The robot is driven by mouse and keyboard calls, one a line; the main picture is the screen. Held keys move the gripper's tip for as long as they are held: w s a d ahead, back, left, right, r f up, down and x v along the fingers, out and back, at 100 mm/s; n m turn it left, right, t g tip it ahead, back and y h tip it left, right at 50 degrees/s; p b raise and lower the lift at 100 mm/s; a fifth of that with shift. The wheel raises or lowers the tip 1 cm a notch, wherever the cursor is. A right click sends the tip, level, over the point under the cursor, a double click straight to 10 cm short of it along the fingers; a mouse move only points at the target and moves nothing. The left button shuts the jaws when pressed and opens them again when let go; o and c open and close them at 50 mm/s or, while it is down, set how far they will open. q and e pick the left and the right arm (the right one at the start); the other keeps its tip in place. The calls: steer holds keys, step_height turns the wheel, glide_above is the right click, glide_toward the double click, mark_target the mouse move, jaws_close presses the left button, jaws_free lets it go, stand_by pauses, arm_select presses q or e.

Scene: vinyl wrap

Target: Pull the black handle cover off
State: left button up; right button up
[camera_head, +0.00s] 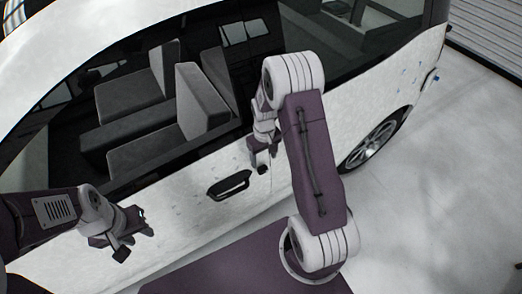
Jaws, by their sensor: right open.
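The black handle cover (229,186) sits on the white side door of the car (170,222), below the window line, in the head view. My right gripper (262,168) is close to the door, just above and to the right of the cover. It is open and appears apart from the cover. My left gripper (137,243) is lower left of the cover, in front of the door, and well apart from it. Its fingers point right, and their opening is unclear. Nothing is seen held in it.
The car's window opening (150,110) shows grey seats behind the arms. A rear wheel (375,143) is at the right. The pale floor (440,200) is clear on the right. Between my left gripper and the cover the door front is free.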

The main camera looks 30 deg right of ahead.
mark_target(264, 169)
steer(key=f, duration=0.4)
steer(key=f+p, duration=0.1)
steer(key=f, duration=0.3)
steer(key=shift+w+d+f+p, duration=0.2)
steer(key=shift+p, duration=0.1)
steer(key=shift+s+a+f, duration=0.1)
steer(key=shift+f, duration=0.4)
jaws_close()
steer(key=shift+s+p, duration=0.3)
steer(key=shift+s, duration=0.2)
steer(key=s+r+p, duration=0.1)
steer(key=s+p, duration=0.1)
steer(key=s, duration=0.5)
steer(key=shift+d+r, duration=0.2)
steer(key=shift+d, duration=0.2)
